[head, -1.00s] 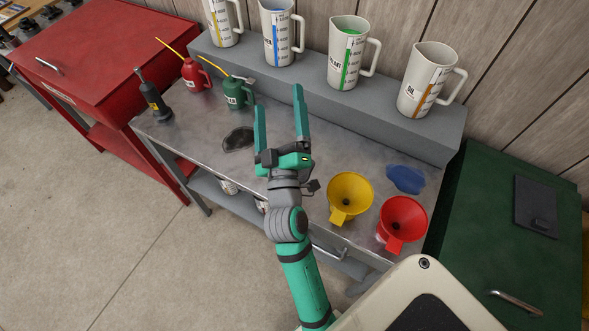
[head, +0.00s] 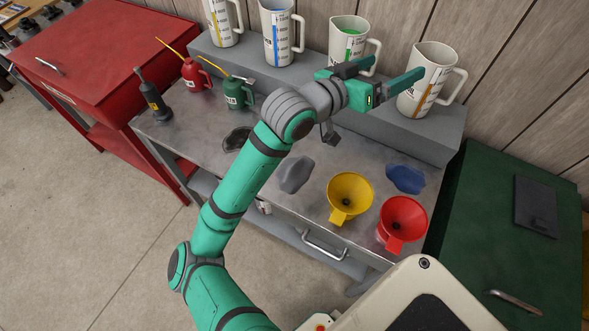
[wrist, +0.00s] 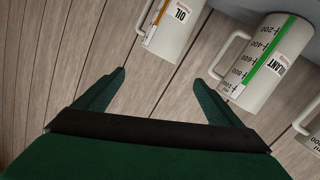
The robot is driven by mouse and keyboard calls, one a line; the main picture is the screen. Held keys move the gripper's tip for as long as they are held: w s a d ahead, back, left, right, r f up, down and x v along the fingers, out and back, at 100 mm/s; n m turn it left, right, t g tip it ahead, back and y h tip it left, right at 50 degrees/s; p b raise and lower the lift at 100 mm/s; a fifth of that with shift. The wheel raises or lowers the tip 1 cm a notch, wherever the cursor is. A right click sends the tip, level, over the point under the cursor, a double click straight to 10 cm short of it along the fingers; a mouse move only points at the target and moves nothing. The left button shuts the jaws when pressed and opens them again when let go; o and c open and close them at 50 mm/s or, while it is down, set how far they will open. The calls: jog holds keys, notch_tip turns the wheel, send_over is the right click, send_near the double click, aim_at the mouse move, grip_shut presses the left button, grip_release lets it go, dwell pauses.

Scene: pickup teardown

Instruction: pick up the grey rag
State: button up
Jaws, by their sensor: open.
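The grey rag (head: 295,174) lies flat and crumpled on the metal workbench, left of the yellow funnel, in the head view. It is not in the wrist view. My gripper (head: 397,68) is open and empty, up and to the right of the rag, in front of the measuring jugs at the back. Its two fingers point right, toward the orange-striped jug (head: 428,82). In the wrist view my open fingers (wrist: 160,76) have only the wood wall between them.
A yellow funnel (head: 349,192) and a red funnel (head: 403,219) stand right of the rag. A blue rag (head: 405,179) and a dark rag (head: 237,138) lie on the bench. Green (head: 236,93) and red (head: 194,75) oil cans stand left. Several jugs line the grey shelf (head: 400,127).

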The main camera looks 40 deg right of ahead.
notch_tip(320, 180, down, 6)
jog(key=s+a+m+g+y, duration=0.1)
jog(key=y, duration=0.3)
jog(key=t+y, duration=0.2)
jog(key=y, duration=0.9)
send_near(294, 165)
jog(key=shift+s+d+f+n, duration=0.15)
jog(key=shift+d+n, duration=0.2)
jog(key=shift+n, duration=0.05)
jog(key=f, duration=0.4)
jog(key=shift+d+f, duration=0.35)
jog(key=shift+f, duration=0.05)
jog(key=shift+w+d+f, duration=0.1)
jog(key=shift+w+f, duration=0.05)
jog(key=shift+f, duration=1.2)
jog(key=shift+w+d+f, duration=0.1)
jog(key=shift+w+f, duration=0.05)
jog(key=shift+f, duration=1.15)
jog(key=shift+f, duration=0.25)
jog(key=c, duration=1.2)
